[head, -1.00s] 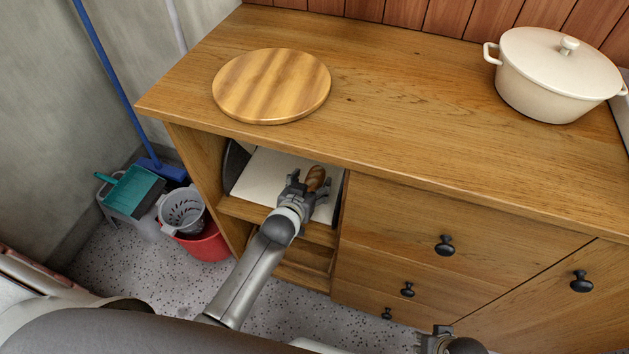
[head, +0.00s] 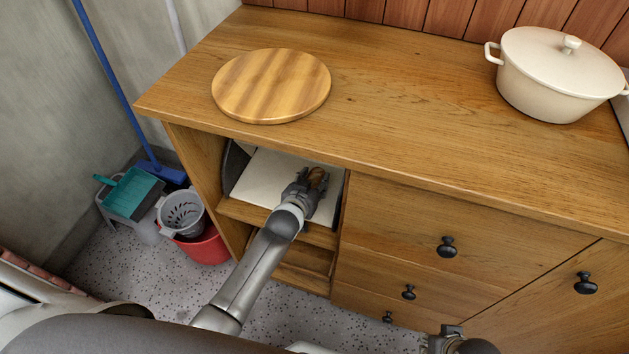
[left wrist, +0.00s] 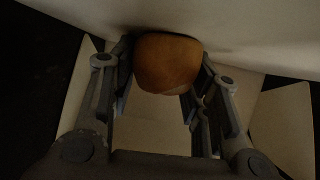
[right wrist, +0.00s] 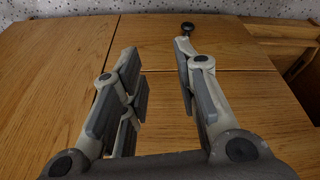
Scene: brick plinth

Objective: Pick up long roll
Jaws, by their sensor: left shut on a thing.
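The long roll (head: 317,176) is a brown bread roll inside the open shelf of the wooden cabinet. My left gripper (head: 309,181) reaches into the shelf from the front and is shut on the roll. In the left wrist view the roll (left wrist: 166,64) shows end-on between the two fingers (left wrist: 160,85); its far part is hidden. My right gripper (right wrist: 158,65) is open and empty in the right wrist view, in front of wooden cabinet fronts. Only a small part of it (head: 440,338) shows at the bottom of the head view.
The cabinet top (head: 400,100) overhangs the shelf and carries a round wooden board (head: 271,86) and a cream pot (head: 555,80). Drawers with dark knobs (head: 447,247) lie right of the shelf. A red bucket (head: 205,246) and a teal dustpan (head: 133,193) stand at left.

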